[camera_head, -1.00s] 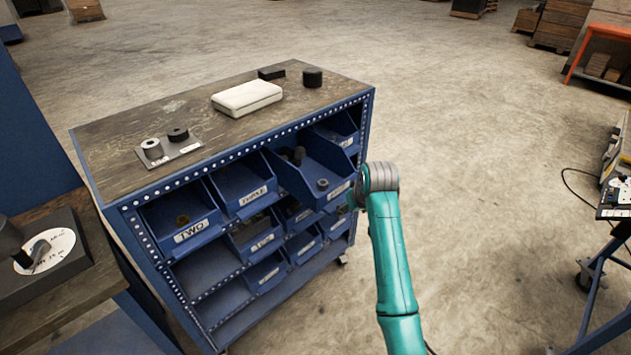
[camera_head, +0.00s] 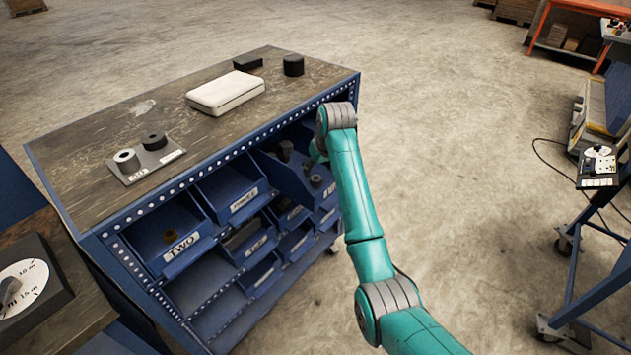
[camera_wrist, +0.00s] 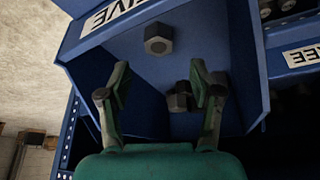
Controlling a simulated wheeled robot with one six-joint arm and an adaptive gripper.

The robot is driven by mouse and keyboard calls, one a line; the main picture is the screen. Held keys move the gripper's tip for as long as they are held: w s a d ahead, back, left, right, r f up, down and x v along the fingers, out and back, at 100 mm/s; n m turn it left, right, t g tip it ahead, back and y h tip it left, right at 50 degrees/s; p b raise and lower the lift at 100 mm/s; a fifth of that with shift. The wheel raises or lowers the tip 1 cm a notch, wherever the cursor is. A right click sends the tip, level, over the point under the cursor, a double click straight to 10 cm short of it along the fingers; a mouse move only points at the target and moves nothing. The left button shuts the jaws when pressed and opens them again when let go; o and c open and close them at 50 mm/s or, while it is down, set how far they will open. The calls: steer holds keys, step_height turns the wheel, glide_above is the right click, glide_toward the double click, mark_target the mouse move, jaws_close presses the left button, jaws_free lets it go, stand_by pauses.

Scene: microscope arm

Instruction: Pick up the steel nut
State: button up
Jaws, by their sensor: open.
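The steel nut (camera_wrist: 158,40), a grey-brown six-sided piece with a round hole, lies in the blue bin (camera_wrist: 222,45) near the bin's labelled front in the wrist view. In the head view the nut (camera_head: 316,181) shows as a small dark piece in the pulled-out bin. My gripper (camera_wrist: 160,84) is open and empty, its two green fingers reaching over the bin. The nut lies beyond the fingertips, roughly in line with the gap between them. A darker piece or pair of pieces (camera_wrist: 181,100) is beside the right finger. In the head view my arm hides most of the gripper.
Bin walls stand close around the fingers. The same bin holds dark pieces (camera_head: 285,150) toward its back. Other labelled bins, including TWO (camera_head: 185,245), fill the blue rack. The rack top (camera_head: 95,150) carries a white case (camera_head: 225,92) and dark blocks.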

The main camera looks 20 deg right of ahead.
mark_target(316, 178)
steer(key=shift+s+x, duration=0.15)
steer(key=shift+x, duration=1.1)
steer(key=shift+s+x, duration=0.2)
steer(key=shift+x, duration=1.1)
steer(key=shift+d+f, duration=0.1)
steer(key=shift+f, duration=0.05)
jaws_close()
